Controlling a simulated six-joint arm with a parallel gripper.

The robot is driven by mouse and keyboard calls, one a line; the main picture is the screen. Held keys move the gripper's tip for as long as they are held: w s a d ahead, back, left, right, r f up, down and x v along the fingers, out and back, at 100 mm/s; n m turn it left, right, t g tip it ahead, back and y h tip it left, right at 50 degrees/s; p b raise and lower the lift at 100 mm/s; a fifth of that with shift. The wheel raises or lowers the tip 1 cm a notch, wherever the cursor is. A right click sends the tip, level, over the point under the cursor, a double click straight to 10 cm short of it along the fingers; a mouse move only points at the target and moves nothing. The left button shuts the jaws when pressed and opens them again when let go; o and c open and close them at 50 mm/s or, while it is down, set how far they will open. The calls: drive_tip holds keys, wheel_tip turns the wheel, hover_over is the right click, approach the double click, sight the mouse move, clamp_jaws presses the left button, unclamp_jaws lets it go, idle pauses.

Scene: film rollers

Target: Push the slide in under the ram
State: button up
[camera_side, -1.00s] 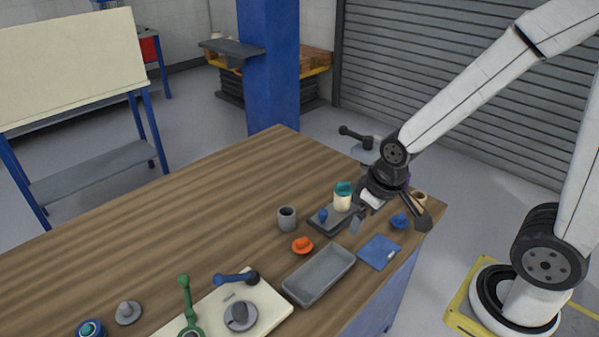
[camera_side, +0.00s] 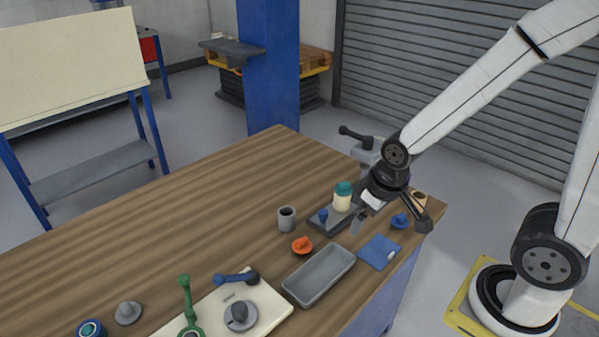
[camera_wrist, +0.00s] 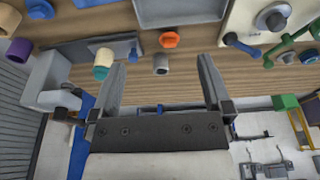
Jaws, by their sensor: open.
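A cream pot with a teal lid (camera_side: 342,198) stands upright on or against the slide. The slide also shows in the wrist view (camera_wrist: 121,41). The grey press (camera_side: 371,150) with a black lever stands behind, at the table corner. It shows at left in the wrist view (camera_wrist: 45,84). My gripper (camera_side: 392,222) is open and empty, right of the slide. Its fingers (camera_wrist: 162,75) are spread wide. The ram itself is hidden behind my wrist.
A grey cup (camera_side: 287,219) and an orange knob (camera_side: 302,244) stand left of the slide. The table's left middle is clear.

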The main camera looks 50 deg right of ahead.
drive_tip(key=shift+c, duration=0.2)
drive_tip(key=c, duration=0.3)
drive_tip(key=n+g, duration=0.3)
drive_tip(key=n, duration=0.6)
hover_over(323, 211)
wheel_tip(323, 211, down, 9)
drive_tip(key=shift+r, duration=0.1)
drive_tip(key=shift+f, duration=3.95)
drive_tip(key=shift+c, duration=0.2)
